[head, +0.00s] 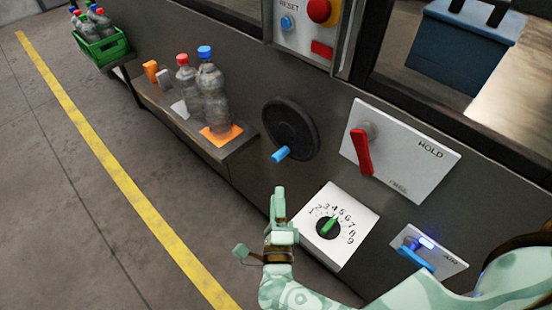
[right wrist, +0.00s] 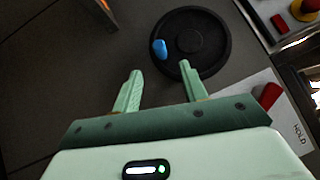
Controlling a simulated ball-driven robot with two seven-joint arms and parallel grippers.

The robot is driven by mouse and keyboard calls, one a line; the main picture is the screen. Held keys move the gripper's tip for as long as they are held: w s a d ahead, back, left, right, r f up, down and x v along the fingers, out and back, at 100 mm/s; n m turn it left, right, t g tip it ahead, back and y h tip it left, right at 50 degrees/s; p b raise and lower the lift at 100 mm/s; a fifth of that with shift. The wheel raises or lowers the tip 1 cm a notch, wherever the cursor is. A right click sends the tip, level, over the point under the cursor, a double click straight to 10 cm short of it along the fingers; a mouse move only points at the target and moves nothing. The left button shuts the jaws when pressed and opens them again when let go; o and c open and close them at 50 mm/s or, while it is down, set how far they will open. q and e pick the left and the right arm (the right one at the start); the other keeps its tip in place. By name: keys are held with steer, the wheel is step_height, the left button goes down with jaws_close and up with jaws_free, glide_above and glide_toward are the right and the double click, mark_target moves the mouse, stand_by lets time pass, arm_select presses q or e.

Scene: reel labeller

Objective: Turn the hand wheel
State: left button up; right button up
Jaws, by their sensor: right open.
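The hand wheel (head: 290,128) is a black disc on the dark machine front, with a blue handle (head: 281,154) sticking out at its lower left rim. In the right wrist view the wheel (right wrist: 205,45) is beyond the fingertips, and its blue handle (right wrist: 159,48) is at the left side. My right gripper (head: 262,220) is in front of the panel, below the wheel and apart from it. In the right wrist view the gripper (right wrist: 160,70) is open, with nothing between its fingers. My left gripper is not in view.
A HOLD plate with a red lever (head: 361,152) is right of the wheel. A numbered dial (head: 328,227) is below it, near my right gripper. A shelf (head: 232,148) with bottles (head: 212,92) projects at left. A red button (head: 322,11) is above. The floor at left is clear.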

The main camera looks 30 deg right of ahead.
mark_target(279, 160)
steer(key=x, duration=0.3)
steer(key=b+x, duration=0.1)
steer(key=x, duration=0.7)
steer(key=shift+s+d+f, duration=0.15)
steer(key=shift+d+f, duration=0.05)
steer(key=shift+d, duration=0.15)
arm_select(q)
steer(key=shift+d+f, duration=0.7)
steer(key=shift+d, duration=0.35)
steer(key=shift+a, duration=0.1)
arm_select(e)
jaws_close()
